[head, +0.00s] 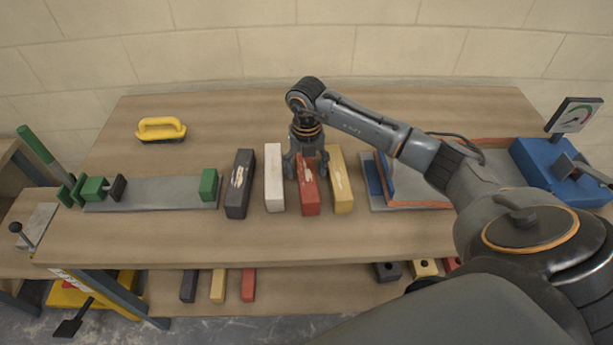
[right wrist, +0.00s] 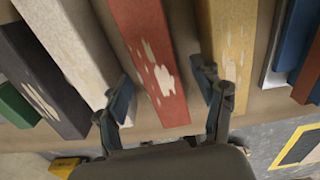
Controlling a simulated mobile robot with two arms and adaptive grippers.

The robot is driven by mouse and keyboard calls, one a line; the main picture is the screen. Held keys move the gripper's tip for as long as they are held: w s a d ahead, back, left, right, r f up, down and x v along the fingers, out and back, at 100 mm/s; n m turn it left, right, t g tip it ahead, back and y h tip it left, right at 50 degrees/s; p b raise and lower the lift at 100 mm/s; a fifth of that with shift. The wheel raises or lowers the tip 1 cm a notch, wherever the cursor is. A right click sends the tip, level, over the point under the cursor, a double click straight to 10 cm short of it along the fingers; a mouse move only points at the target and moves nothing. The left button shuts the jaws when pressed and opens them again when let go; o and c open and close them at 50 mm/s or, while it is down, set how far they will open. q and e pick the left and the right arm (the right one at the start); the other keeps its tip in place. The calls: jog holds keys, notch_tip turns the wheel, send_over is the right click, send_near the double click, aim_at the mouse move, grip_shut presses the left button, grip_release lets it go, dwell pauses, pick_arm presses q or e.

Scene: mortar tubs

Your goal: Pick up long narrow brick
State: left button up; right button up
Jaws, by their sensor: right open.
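Several long bricks lie side by side on the workbench: a dark grey one (head: 238,184), a white one (head: 273,178), a red one (head: 310,194) and a yellow one (head: 342,182). The red, yellow and dark grey ones have pale worn patches. My right gripper (head: 306,168) points down over the red brick, its fingers open. In the right wrist view the red brick (right wrist: 148,50) shows between the two fingertips (right wrist: 165,82), with the white brick (right wrist: 72,40) on the left and the yellow brick (right wrist: 233,45) on the right. Whether the fingers touch any brick I cannot tell. My left gripper is out of view.
A grey plate with green blocks (head: 150,193) lies left of the bricks, and a yellow-handled float (head: 161,128) behind it. A blue device (head: 560,170) with a dial stands at the right. More blocks (head: 218,285) sit on the lower shelf. The front bench strip is clear.

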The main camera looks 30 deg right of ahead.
aim_at(307, 172)
notch_tip(307, 172, down, 2)
jog(key=shift+f, duration=0.2)
jog(key=shift+w+f, duration=0.1)
jog(key=shift+f, duration=0.15)
jog(key=c, duration=0.5)
grip_shut()
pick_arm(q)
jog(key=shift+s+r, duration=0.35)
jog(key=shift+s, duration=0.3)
